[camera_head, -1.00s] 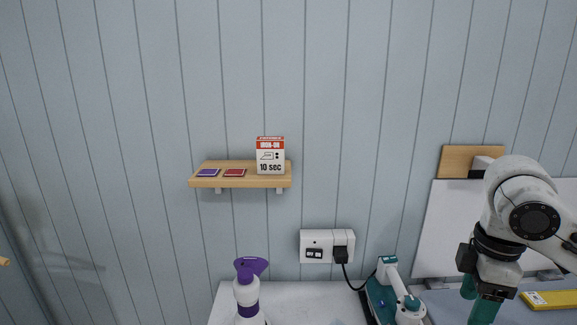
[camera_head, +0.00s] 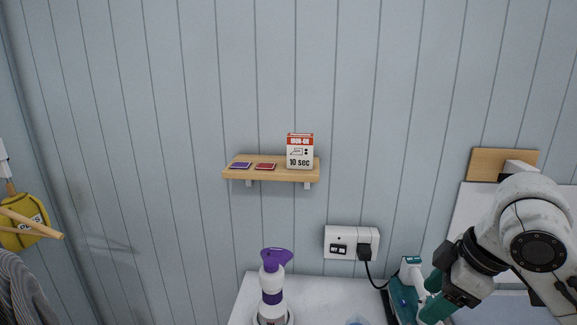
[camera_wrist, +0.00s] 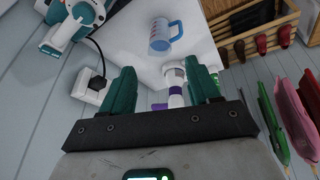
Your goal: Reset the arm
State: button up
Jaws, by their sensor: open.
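My gripper (camera_wrist: 162,92) shows in the wrist view with its two green fingers spread apart and nothing between them. In the head view my gripper (camera_head: 432,297) is at the lower right, at the end of my white arm, close to the teal and white iron (camera_head: 408,290). I cannot tell there whether it touches the iron. The iron also shows in the wrist view (camera_wrist: 75,22) at the upper left.
A wooden shelf (camera_head: 270,175) holds a box (camera_head: 300,151) and two flat patches. A socket (camera_head: 345,243) with a black plug is on the wall. A blue measuring jug (camera_wrist: 166,35) stands on the counter. A wooden rack (camera_wrist: 250,30) and hanging coloured items (camera_wrist: 290,115) are at the right.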

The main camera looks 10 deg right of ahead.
jog(key=w+a+f+m+t+y, duration=0.2)
jog(key=a+f+m+y, duration=0.15)
jog(key=a, duration=0.45)
jog(key=s+a+f+m+h, duration=0.1)
jog(key=s+a+f+m, duration=0.15)
jog(key=f, duration=0.35)
jog(key=s+a+f+m, duration=0.1)
jog(key=s+f, duration=0.2)
jog(key=f, duration=0.2)
jog(key=s+d+f+m+g+h, duration=0.2)
jog(key=s+d+f, duration=0.2)
jog(key=s+f, duration=0.4)
jog(key=s+d+f+m+g+h, duration=0.1)
jog(key=s+d+f+g+h, duration=0.1)
jog(key=s+f, duration=0.6)
jog(key=s+d+h, duration=0.1)
jog(key=s, duration=0.6)
jog(key=shift+s+d+m, duration=0.2)
jog(key=shift+d+m, duration=0.15)
jog(key=shift+m, duration=0.05)
